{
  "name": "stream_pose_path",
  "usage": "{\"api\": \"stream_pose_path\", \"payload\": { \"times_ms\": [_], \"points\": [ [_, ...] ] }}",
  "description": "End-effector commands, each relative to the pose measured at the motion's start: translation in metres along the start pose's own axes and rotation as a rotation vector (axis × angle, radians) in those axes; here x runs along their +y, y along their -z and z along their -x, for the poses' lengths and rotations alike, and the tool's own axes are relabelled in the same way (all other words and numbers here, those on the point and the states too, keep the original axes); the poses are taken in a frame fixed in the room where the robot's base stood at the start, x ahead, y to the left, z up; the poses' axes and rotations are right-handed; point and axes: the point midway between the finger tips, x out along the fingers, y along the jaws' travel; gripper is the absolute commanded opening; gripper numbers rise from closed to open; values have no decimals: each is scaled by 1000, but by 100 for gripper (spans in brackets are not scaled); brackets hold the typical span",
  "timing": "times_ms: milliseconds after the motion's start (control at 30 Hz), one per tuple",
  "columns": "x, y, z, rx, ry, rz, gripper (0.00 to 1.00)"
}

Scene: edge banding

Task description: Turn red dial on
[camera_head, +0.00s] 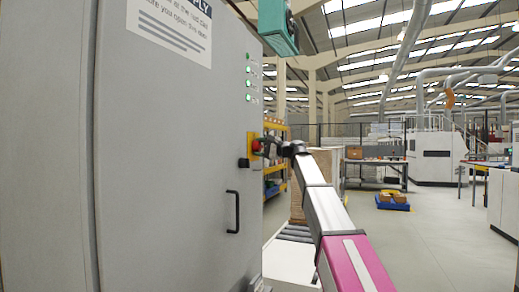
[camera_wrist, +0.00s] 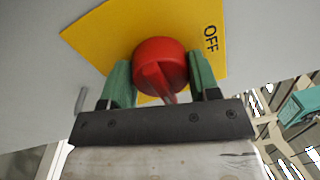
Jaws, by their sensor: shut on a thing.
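The red dial (camera_wrist: 160,64) sits on a yellow plate (camera_wrist: 108,32) on the grey cabinet, with the word OFF printed to the dial's right in the wrist view. My gripper (camera_wrist: 162,78) has its two green fingers on either side of the dial, shut on it. The dial's raised grip bar runs down and slightly right in this view. In the head view the dial (camera_head: 256,145) is small on the yellow plate (camera_head: 250,157) at the cabinet's right edge, with my gripper (camera_head: 262,146) at it. Any ON mark is hidden or out of view.
The grey cabinet (camera_head: 170,150) fills the left, with a black handle (camera_head: 233,212) below the dial and several green lights (camera_head: 248,77) above it. A teal box (camera_head: 278,26) juts out at the top. A cardboard stack (camera_head: 325,170) stands behind my arm. Open floor (camera_head: 430,230) lies right.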

Motion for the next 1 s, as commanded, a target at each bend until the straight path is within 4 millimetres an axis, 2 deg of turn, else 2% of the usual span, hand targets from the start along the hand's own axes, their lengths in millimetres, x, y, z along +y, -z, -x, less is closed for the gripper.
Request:
{"api": "stream_pose_path", "payload": {
  "times_ms": [400, 433, 500, 800, 1000],
  "points": [
    [1, 0, 0, 1, -1, -8, 32],
    [1, 0, 0, 1, -1, -8, 65],
    [1, 0, 0, 1, -1, -8, 81],
    [0, 0, 2, 1, 0, -6, 81],
    [1, -1, 24, 3, 1, -6, 81]
  ]
}}
